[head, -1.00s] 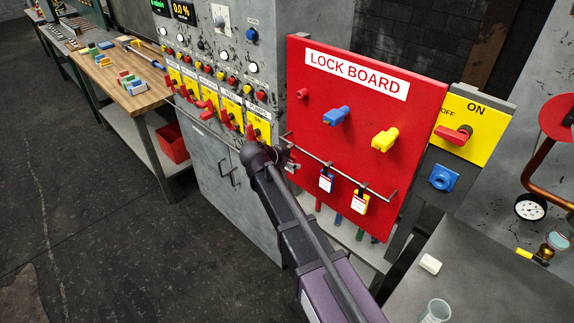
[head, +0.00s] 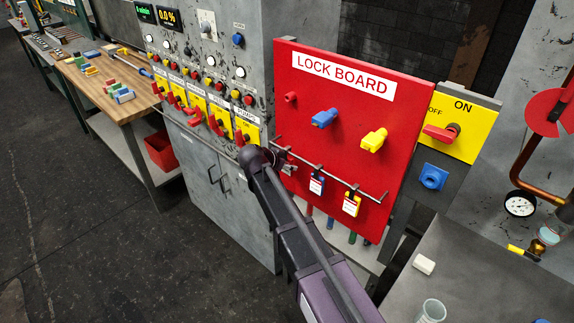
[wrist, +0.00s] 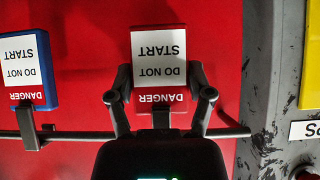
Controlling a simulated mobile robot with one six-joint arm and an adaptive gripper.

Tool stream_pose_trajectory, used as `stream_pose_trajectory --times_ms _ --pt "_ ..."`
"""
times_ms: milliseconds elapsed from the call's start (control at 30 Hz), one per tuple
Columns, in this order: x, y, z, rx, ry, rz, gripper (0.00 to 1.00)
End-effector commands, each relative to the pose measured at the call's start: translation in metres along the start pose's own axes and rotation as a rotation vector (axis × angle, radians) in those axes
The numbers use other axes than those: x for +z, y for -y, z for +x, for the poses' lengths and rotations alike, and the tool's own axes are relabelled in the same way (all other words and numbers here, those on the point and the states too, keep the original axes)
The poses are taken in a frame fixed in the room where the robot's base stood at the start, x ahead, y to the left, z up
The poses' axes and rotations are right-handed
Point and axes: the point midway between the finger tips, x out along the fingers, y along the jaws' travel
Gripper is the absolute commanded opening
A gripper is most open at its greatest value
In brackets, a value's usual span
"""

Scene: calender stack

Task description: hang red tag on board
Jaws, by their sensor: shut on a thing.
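My gripper (wrist: 160,98) is shut on the red tag (wrist: 160,60), which has a white "DANGER DO NOT START" label that reads upside down in the wrist view. The tag is in front of the red lock board (head: 325,85). The rail (head: 335,172) runs across the board's lower part, and my gripper (head: 285,165) is at its left end. In the wrist view the rail (wrist: 80,135) passes behind my gripper. I cannot tell whether the tag's hook is on it. In the head view my arm largely hides the tag.
A blue tag (head: 317,186) and a yellow tag (head: 351,205) hang on the rail to the right of my gripper. Red, blue and yellow knobs stick out of the board above. A grey control cabinet (head: 220,175) stands left; a grey table (head: 455,270) is at lower right.

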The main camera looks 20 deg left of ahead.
Motion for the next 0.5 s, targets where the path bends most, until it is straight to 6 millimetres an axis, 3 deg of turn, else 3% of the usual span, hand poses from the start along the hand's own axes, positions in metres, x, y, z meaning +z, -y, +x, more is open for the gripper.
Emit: stream_pose_trajectory --times_ms 267,300,367,500 --pt "0.0001 0.0001 -0.0002 0.0 0.0 0.0 0.21" --pt "0.0001 0.0001 -0.0002 0.0 0.0 0.0 0.79" --pt "0.0001 0.0001 -0.0002 0.0 0.0 0.0 0.97" --pt "0.0001 0.0001 -0.0002 0.0 0.0 0.0 1.0"
